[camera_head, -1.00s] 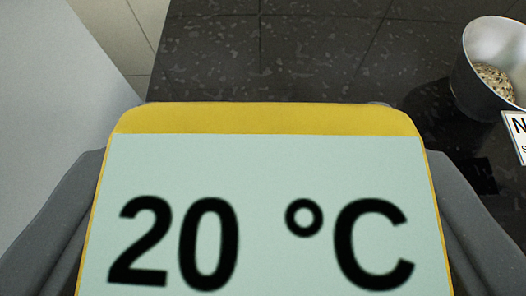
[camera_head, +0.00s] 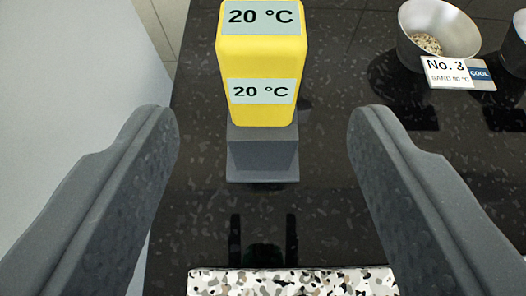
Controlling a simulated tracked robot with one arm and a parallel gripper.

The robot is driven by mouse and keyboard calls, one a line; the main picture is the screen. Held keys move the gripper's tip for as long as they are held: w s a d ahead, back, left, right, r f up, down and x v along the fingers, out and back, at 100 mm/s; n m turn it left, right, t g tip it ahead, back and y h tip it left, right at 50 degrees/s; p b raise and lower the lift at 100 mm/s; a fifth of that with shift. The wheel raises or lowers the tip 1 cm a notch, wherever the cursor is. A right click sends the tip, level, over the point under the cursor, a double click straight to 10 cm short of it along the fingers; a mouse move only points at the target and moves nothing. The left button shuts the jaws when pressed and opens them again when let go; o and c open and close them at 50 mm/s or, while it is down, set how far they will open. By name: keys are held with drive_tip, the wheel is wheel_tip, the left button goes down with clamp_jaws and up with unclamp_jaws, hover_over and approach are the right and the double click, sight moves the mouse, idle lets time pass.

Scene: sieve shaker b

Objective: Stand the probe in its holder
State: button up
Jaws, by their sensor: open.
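The probe (camera_head: 262,60) is a yellow block with two pale displays reading 20 °C. It stands upright in the dark grey holder (camera_head: 263,155), its lower end meeting the holder's top. How deep it sits inside cannot be seen, and its top is cut off by the picture edge. My gripper (camera_head: 263,112) is open, with one grey finger on each side and a wide gap to the probe. Neither finger touches the probe or the holder.
A metal bowl (camera_head: 438,32) of grains stands at the upper right, with a "No. 3 SAND 80 °C COOL" label (camera_head: 448,74) in front. Part of another bowl (camera_head: 516,48) shows at the right edge. A speckled slab (camera_head: 290,283) lies at the bottom. Dark counter between is clear.

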drive_tip(key=s+d+r+t+y, duration=0.1)
drive_tip(key=s+d+r, duration=0.1)
drive_tip(key=r, duration=1.1)
drive_tip(key=s+d+r+t, duration=0.1)
drive_tip(key=s+d+r, duration=0.1)
drive_tip(key=r, duration=1)
drive_tip(key=s+d+r, duration=0.4)
drive_tip(key=s+r, duration=0.2)
drive_tip(key=r, duration=0.3)
drive_tip(key=s+d+r+t+h, duration=0.1)
drive_tip(key=s+d+r, duration=0.4)
drive_tip(key=r, duration=0.5)
drive_tip(key=shift+s+d+r, duration=0.3)
drive_tip(key=shift+s, duration=0.1)
